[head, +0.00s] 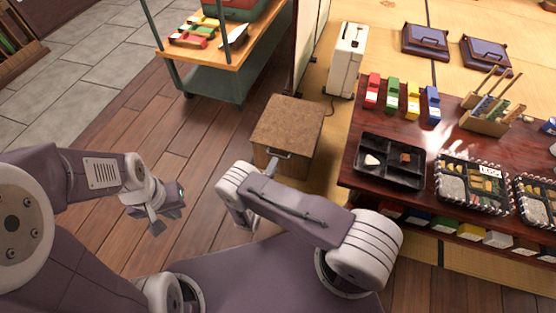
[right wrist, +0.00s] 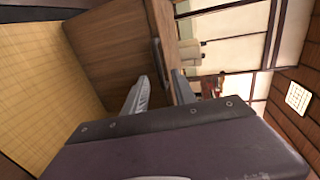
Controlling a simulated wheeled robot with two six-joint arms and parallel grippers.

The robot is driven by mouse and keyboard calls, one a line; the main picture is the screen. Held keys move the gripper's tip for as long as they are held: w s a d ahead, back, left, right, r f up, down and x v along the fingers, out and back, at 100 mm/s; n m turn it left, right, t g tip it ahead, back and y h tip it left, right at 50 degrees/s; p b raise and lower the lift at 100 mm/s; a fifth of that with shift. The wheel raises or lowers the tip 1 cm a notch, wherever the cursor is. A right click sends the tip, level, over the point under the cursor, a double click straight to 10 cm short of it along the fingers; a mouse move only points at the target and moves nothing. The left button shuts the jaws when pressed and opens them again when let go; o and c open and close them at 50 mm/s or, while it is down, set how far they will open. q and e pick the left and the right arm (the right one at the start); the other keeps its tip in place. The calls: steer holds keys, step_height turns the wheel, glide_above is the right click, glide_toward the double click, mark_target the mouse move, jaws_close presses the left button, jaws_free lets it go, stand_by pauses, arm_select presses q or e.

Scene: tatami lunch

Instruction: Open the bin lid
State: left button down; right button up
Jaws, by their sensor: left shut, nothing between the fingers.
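The bin is a wooden box with a brown speckled lid (head: 290,122), standing on the wood floor in the middle of the head view. The lid is down. A grey bar handle (head: 279,154) sits at its near edge. My right gripper (head: 268,168) is at this handle. In the right wrist view, the fingers of my right gripper (right wrist: 160,82) are apart, with the handle (right wrist: 157,57) between or just beyond their tips; contact is not clear. My left gripper (head: 167,217) is shut and empty, over the floor.
A dark table (head: 345,175) with a black tray (head: 365,178), lunch boxes and coloured blocks stands to the right. A white case (head: 347,60) stands behind the bin. A green cart (head: 212,82) is at the back left. The floor left of the bin is clear.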

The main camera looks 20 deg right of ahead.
mark_target(278, 156)
steer(key=b+x, duration=0.2)
steer(key=x, duration=0.4)
steer(key=shift+w+d+f+b, duration=0.1)
steer(key=shift+b, duration=0.3)
jaws_close()
stand_by(0.9)
